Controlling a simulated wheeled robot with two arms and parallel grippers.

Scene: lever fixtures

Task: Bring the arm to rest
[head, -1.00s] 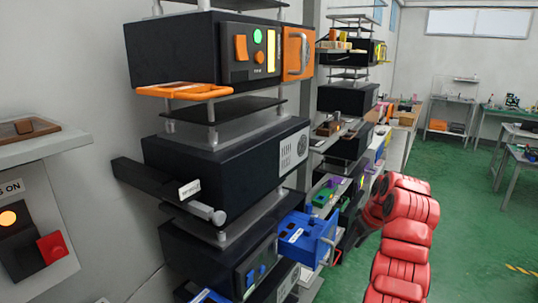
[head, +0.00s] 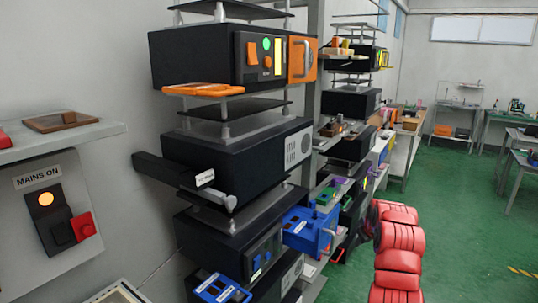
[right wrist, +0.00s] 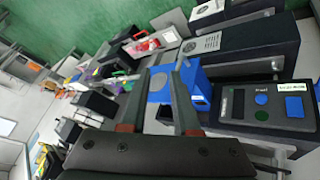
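A blue box (right wrist: 165,85) shows behind the fingers. My left gripper is in neither view.
Black units stand stacked on a rack along the wall. A blue box with a handle (head: 310,230) and an orange-fronted unit (head: 301,60) stick out from it. A MAINS ON panel (head: 60,215) with a lit orange lamp is at left. Green floor (head: 455,200) is open at right.

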